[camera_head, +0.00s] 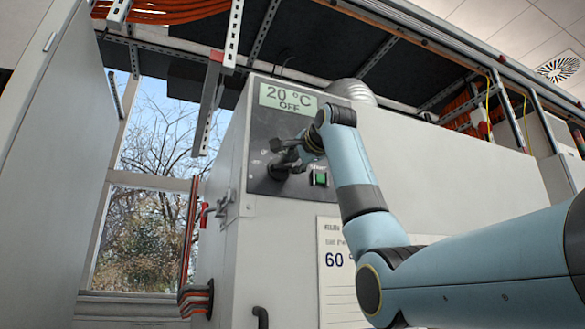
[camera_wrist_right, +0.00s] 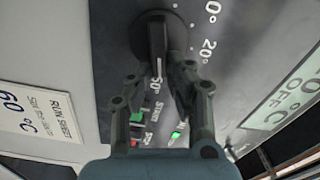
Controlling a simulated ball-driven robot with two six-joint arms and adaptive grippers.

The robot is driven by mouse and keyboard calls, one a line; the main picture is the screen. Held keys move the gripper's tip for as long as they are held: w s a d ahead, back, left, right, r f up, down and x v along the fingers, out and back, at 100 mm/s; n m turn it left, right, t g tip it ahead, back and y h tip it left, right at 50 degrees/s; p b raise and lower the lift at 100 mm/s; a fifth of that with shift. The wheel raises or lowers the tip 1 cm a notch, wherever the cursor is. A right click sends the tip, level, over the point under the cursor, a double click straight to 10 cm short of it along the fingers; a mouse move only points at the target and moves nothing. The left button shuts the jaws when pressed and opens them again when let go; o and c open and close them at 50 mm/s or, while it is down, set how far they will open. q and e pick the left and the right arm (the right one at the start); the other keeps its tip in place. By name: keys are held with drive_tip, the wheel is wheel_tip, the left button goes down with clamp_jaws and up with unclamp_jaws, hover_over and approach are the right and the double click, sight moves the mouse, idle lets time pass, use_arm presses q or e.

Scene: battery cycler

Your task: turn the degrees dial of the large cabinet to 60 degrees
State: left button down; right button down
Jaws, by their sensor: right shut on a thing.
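The large cabinet (camera_head: 390,160) is light grey with a dark control panel (camera_head: 258,125). Its display (camera_head: 288,99) reads "20 °C OFF". The degrees dial (camera_wrist_right: 150,28) is a black round knob with a raised bar in the right wrist view. A white line on the bar points towards a label that looks like "60°" or "50°", partly hidden between the fingers. My right gripper (camera_wrist_right: 159,76) is shut on the bar of the dial. My left gripper is not in view.
A green button (camera_head: 319,178) is right of the dial; another green light (camera_wrist_right: 177,134) shows in the right wrist view. A run sheet (camera_head: 333,240) reading "60 °C" hangs on the cabinet. A tall grey cabinet (camera_head: 50,190) stands at left, and metal struts (camera_head: 210,90) hang above.

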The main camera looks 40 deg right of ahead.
drive_tip(key=shift+f+m+b, duration=0.2)
drive_tip(key=shift+m+b, duration=0.15)
drive_tip(key=shift+m, duration=0.25)
drive_tip(key=c, duration=1.3)
unclamp_jaws()
drive_tip(key=shift+d, duration=0.1)
drive_tip(key=v, duration=1.2)
